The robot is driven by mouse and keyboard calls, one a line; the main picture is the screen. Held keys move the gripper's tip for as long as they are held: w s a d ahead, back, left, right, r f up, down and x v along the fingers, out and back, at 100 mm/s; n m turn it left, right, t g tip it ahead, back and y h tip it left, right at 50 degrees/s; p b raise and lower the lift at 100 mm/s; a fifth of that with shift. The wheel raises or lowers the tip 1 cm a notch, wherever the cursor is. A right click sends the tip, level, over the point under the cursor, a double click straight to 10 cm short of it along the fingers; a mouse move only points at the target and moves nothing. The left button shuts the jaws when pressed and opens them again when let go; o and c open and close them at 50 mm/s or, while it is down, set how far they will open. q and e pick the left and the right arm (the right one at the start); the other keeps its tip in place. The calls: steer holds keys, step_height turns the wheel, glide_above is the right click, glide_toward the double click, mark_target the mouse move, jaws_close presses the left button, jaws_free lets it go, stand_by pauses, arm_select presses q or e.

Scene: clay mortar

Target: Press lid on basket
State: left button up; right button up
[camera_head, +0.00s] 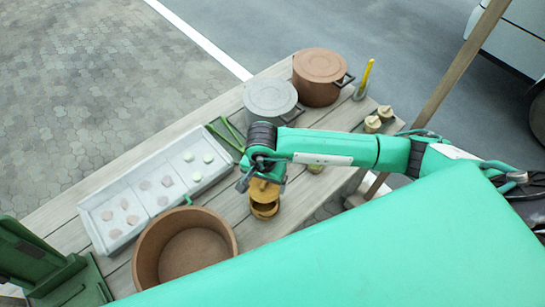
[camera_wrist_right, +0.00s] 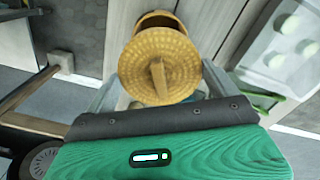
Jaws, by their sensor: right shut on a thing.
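The yellow-brown woven lid (camera_head: 264,190) is held by my right gripper (camera_head: 259,180). In the right wrist view the round lid (camera_wrist_right: 157,54) with its upright tab handle sits between the two fingers of the right gripper (camera_wrist_right: 160,90). The small round basket (camera_head: 264,210) stands on the wooden table, just below the lid. The lid is offset from the basket, whose open rim and dark inside show in front of it. The basket rim also shows behind the lid in the wrist view (camera_wrist_right: 158,20). Whether lid and basket touch is unclear. My left gripper is out of view.
A wide brown pot (camera_head: 150,250) stands left of the basket. A white compartment tray (camera_head: 110,213) holds small pale and pinkish pieces. A grey lidded pot (camera_head: 270,97) and a brown lidded pot (camera_head: 319,65) stand at the back. Small jars (camera_head: 372,124) stand right.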

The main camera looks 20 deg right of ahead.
mark_target(263, 189)
steer(key=shift+s+a, duration=0.35)
steer(key=shift+f+b, duration=0.45)
steer(key=shift+f, duration=1.05)
step_height(263, 189, down, 3)
steer(key=shift+r+b, duration=0.15)
steer(key=shift+b, duration=0.9)
steer(key=shift+b, duration=0.75)
steer(key=shift+f+b, duration=0.5)
steer(key=shift+b, duration=0.55)
stand_by(0.6)
